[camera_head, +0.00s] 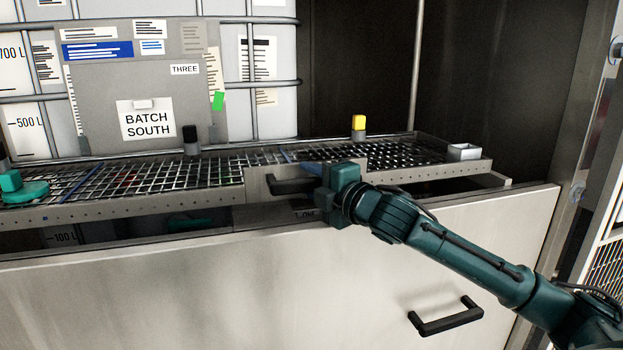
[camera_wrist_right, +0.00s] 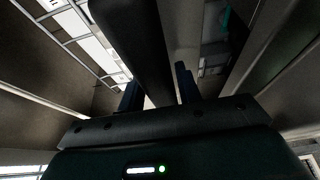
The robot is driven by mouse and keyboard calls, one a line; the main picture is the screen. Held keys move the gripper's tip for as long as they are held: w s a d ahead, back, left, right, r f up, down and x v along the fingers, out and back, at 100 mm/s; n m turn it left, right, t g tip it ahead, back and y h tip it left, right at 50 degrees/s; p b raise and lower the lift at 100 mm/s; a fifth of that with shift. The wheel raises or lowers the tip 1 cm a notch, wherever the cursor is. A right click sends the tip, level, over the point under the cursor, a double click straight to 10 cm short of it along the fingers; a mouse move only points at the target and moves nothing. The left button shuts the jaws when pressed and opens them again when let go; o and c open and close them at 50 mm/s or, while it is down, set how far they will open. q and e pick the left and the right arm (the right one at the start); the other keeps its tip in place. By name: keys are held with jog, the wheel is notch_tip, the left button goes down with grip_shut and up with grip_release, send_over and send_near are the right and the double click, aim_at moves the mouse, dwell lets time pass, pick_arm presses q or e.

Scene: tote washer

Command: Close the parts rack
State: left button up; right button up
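The parts rack (camera_head: 335,165) is a wire mesh shelf with a perforated metal front rail. It stands out over the pale front panel below it. A dark bar handle (camera_head: 290,186) sits on a plate at the middle of its front. My right gripper (camera_head: 322,186) is at the right end of this handle and hides part of it. In the right wrist view a dark bar (camera_wrist_right: 148,50) runs between the two blue fingertips (camera_wrist_right: 158,92). The fingers are apart, with a small light gap beside the bar. My left gripper is not in view.
Behind stands a caged white tank (camera_head: 270,60) with a "BATCH SOUTH" label. The front panel (camera_head: 200,300) below has its own black handle (camera_head: 446,317).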

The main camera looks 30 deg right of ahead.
jog(key=shift+o, duration=1)
jog(key=shift+f, duration=0.1)
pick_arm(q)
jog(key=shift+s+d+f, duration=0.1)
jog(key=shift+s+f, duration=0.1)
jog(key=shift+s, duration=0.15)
pick_arm(e)
jog(key=shift+s, duration=0.1)
jog(key=shift+s+d+f, duration=0.15)
jog(key=shift+s, duration=0.2)
pick_arm(q)
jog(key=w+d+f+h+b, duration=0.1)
jog(key=b, duration=0.5)
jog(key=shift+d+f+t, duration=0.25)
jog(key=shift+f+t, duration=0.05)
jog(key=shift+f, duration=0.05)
pick_arm(e)
jog(key=s+d, duration=0.1)
jog(key=s, duration=1.1)
jog(key=shift+d, duration=0.4)
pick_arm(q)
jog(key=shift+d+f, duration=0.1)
